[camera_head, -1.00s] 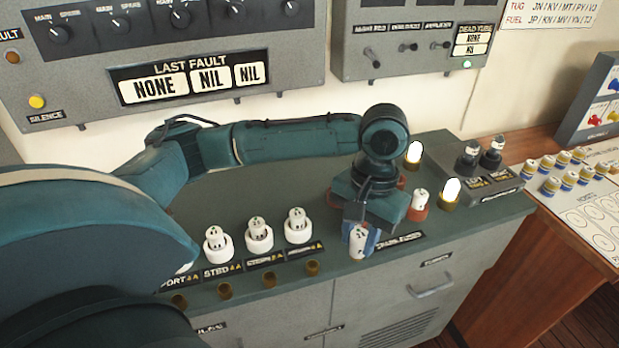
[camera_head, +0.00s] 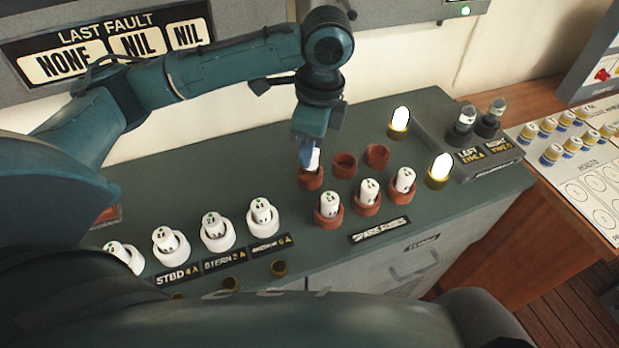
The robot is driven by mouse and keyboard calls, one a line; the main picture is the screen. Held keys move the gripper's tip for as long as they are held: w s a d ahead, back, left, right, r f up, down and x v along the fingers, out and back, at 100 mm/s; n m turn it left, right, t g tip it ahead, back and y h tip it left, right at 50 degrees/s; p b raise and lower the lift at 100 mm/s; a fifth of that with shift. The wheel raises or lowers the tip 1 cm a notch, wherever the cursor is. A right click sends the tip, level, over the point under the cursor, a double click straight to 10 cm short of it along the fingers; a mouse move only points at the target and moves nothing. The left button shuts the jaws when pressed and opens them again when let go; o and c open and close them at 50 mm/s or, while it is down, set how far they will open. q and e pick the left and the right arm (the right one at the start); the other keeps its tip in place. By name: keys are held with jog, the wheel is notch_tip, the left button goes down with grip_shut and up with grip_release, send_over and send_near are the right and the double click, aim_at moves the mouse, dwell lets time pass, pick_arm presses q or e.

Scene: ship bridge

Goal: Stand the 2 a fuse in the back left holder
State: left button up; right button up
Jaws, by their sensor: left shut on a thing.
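My left gripper (camera_head: 312,150) points down over the back left red holder (camera_head: 311,182) and is shut on a white fuse (camera_head: 315,159). The fuse's lower end is at the mouth of that holder; I cannot tell whether it rests inside or hangs just above. The fingers hide much of the fuse, and its rating cannot be read. The back middle holder (camera_head: 345,166) and back right holder (camera_head: 377,157) look empty. My right gripper is not in view.
White fuses stand in the front red holders, left (camera_head: 328,205), middle (camera_head: 367,192) and right (camera_head: 403,181). Several fuses in white holders (camera_head: 222,238) line the front left. Lit lamps (camera_head: 440,170) and a grey box (camera_head: 483,153) stand to the right.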

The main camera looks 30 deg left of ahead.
pick_arm(q)
jog(key=m, duration=0.4)
jog(key=w+m, duration=0.1)
jog(key=m, duration=0.1)
jog(key=shift+w+a+r+t, duration=0.1)
jog(key=shift+a+r+t, duration=0.2)
jog(key=shift+t, duration=0.1)
jog(key=f+m, duration=0.2)
jog(key=m, duration=0.3)
jog(key=w+f+m+h, duration=0.1)
jog(key=f+m, duration=0.1)
jog(key=m, duration=0.4)
jog(key=w+a+f+m+t, duration=0.1)
jog(key=f+m, duration=0.2)
jog(key=m, duration=0.2)
jog(key=shift+w+a+h, duration=0.1)
jog(key=shift+w+h, duration=0.1)
jog(key=shift+h, duration=0.1)
jog(key=shift+f, duration=0.45)
jog(key=shift+f, duration=0.15)
